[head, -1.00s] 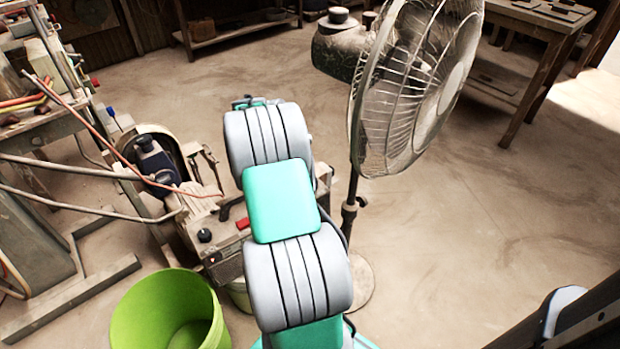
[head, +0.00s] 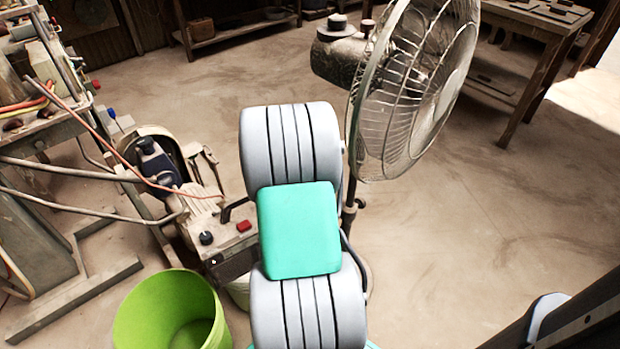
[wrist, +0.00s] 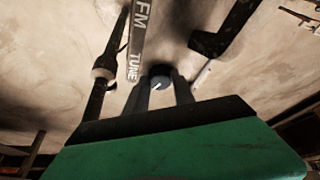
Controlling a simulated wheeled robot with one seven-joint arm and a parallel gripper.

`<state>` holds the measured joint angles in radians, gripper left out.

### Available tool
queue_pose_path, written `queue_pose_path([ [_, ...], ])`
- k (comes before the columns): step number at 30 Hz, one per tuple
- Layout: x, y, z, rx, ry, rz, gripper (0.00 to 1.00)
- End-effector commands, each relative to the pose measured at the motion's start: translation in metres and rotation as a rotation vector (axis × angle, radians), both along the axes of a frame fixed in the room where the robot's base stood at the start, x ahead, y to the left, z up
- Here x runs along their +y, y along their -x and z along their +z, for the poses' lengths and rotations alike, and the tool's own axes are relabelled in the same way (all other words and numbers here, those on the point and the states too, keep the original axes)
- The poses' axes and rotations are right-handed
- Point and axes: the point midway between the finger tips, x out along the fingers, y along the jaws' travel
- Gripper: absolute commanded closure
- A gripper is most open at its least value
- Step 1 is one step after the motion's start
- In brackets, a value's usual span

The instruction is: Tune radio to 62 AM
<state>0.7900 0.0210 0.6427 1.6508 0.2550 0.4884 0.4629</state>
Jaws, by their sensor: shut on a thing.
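In the wrist view a small round grey knob (wrist: 160,82) with a white pointer mark sits between the tips of my two dark fingers. My gripper (wrist: 161,78) is shut on this knob. The pointer slants toward the lower left in the picture. The rest of the radio is hard to make out and no scale numbers are legible. In the head view my own arm hides my gripper, and I cannot make out the knob there.
A standing fan (head: 415,90) is close to the right of my arm. A green bucket (head: 170,315) stands at the lower left, near a dusty machine with a red button (head: 243,226). A wooden table (head: 530,40) is at the back right. The floor on the right is clear.

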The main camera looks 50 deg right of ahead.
Motion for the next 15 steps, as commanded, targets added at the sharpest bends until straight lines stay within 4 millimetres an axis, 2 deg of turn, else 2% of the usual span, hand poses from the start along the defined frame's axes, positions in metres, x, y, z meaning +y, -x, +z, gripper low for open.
queue_pose_path([
  [6, -0.0004, 0.0019, 0.0013, -0.001, -0.001, 0.155, 1.00],
  [15, -0.0010, 0.0024, 0.0005, 0.000, 0.000, 0.282, 1.00],
])
